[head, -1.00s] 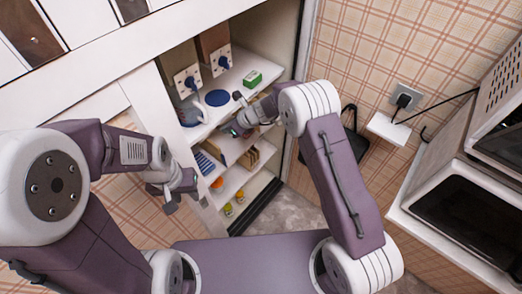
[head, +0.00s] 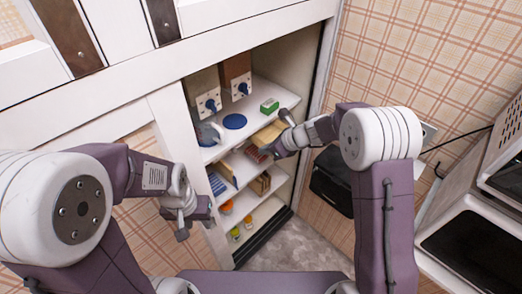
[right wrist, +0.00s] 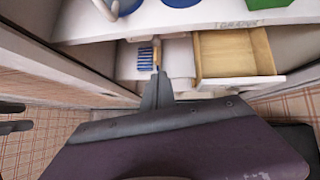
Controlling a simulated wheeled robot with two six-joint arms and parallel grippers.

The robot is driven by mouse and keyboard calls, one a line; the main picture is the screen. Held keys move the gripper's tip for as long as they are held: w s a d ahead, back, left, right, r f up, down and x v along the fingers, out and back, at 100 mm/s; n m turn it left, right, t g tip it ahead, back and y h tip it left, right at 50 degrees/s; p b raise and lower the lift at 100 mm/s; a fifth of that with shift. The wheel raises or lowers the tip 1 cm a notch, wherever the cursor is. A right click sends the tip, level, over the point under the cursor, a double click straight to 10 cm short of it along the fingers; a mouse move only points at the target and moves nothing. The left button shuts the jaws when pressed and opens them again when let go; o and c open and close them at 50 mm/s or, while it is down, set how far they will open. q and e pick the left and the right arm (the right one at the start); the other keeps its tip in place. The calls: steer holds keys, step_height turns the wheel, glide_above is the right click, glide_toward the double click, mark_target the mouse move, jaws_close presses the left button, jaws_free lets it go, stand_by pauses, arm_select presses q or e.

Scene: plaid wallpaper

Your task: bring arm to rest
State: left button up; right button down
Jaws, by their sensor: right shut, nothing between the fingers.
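My right gripper (head: 277,151) is shut and empty. It is in front of the open cabinet, beside the pulled-out wooden drawer (head: 268,135). In the right wrist view my right gripper (right wrist: 157,78) shows as one narrow dark shape pointing toward the shelves, with the open, empty-looking drawer (right wrist: 232,55) to its right. My left gripper (head: 190,222) hangs low in front of the cabinet's left side, apart from the shelf goods. Its fingers are too small and turned to tell their opening.
The cabinet's upper shelf (head: 262,118) holds a blue disc (head: 235,121), a green box (head: 269,105) and a glass jug (head: 208,133). Lower shelves hold blue, orange and yellow goods. A black bag (head: 332,180) hangs on the right wall, with a microwave (head: 478,240) further right.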

step_height(320, 180, up, 5)
steer(key=d, duration=0.2)
steer(key=s+d+f+n+g+h, duration=0.1)
steer(key=s+d+f+n+h, duration=0.1)
steer(key=s+d+n, duration=0.3)
steer(key=s+d+f+n+g+h, duration=0.1)
steer(key=s+d+n, duration=0.4)
steer(key=s+n, duration=0.6)
steer(key=s+d+f+n+g+h, duration=0.1)
steer(key=s+d+f+n+h, duration=0.2)
steer(key=s+n, duration=0.5)
steer(key=shift+s+d+f+n+g+h, duration=0.35)
steer(key=shift+d+f, duration=0.3)
steer(key=shift+d, duration=0.3)
